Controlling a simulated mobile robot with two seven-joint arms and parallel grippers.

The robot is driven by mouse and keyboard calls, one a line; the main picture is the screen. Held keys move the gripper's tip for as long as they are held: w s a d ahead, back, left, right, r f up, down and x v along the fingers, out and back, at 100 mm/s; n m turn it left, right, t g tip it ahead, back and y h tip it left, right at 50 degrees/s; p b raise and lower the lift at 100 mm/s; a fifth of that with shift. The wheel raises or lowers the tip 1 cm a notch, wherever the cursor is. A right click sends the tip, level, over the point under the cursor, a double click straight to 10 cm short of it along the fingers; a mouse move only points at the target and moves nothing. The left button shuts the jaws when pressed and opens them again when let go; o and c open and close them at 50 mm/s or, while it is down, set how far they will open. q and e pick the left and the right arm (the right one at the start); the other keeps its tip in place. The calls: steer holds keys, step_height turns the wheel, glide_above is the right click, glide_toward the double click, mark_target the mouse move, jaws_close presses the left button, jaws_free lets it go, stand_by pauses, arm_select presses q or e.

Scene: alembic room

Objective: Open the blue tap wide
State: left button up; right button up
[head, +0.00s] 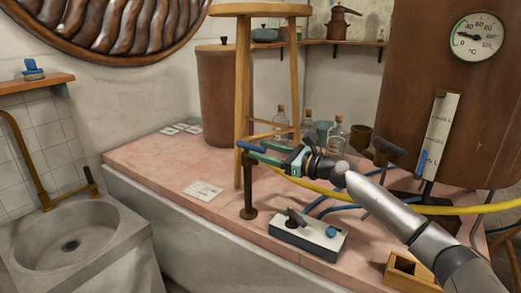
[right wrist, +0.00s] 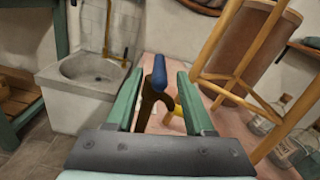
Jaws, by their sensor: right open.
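The tap (head: 249,188) is a brown upright post on the pink counter's front part, with a blue lever handle (head: 246,146) on top. My right gripper (head: 261,152) reaches in from the right at the height of the handle, with its green fingers apart. In the right wrist view, the blue handle (right wrist: 159,72) shows between the two open fingers, with a gap on both sides; the brown tap body (right wrist: 149,103) is below it. I see no contact between fingers and handle. My left gripper is not in view.
A wooden stool (head: 243,80) stands close behind the tap. A yellow hose (head: 345,199) runs beneath my right arm. A switch box (head: 308,234) sits at the counter's front, and glass bottles (head: 336,135) stand behind. A stone sink (head: 70,235) is at left.

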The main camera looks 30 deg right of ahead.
steer(key=shift+w+a, duration=0.25)
steer(key=shift+w, duration=0.3)
jaws_close()
stand_by(0.4)
